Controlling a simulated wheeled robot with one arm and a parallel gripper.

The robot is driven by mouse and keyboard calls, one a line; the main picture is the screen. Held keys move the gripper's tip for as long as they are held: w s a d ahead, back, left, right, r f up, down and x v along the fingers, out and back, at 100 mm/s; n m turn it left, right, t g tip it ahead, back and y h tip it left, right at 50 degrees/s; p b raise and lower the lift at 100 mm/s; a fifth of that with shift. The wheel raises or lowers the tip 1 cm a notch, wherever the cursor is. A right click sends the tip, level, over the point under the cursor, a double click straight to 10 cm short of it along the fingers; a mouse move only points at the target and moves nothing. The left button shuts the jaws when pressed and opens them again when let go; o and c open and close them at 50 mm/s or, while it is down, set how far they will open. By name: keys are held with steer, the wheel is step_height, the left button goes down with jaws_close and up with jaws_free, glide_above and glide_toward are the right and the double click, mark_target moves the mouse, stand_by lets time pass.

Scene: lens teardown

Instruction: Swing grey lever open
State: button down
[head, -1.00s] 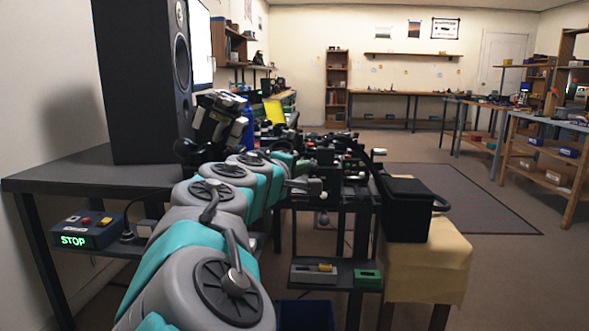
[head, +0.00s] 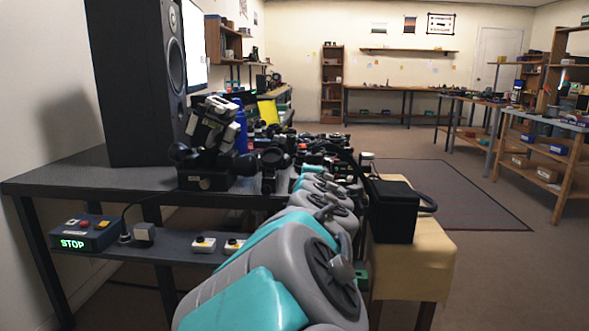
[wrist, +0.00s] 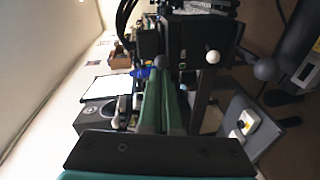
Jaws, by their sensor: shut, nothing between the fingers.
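In the wrist view, which is turned on its side, a grey ball knob (wrist: 265,69) sits on a short rod at the side of a black block. A second dark grey ball (wrist: 158,60) shows just beyond my fingertips. I cannot tell for certain which belongs to the grey lever. The black block (wrist: 190,42) carries a white knob (wrist: 212,57) between these balls. My gripper (wrist: 163,80) has its green fingers together and empty; contact with the dark ball is unclear. In the head view my arm hides my gripper; the block (head: 205,181) stands on the table's front edge.
A tall black speaker (head: 135,80) stands on the dark table (head: 90,177). Small button boxes (head: 204,244) and a STOP control box (head: 85,234) sit on the lower shelf. A black bin (head: 393,210) stands on a cloth-covered stand at right. Open floor lies beyond.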

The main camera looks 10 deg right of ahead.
steer(key=shift+w+d, duration=0.1)
steer(key=shift+d, duration=0.8)
steer(key=shift+a, duration=0.1)
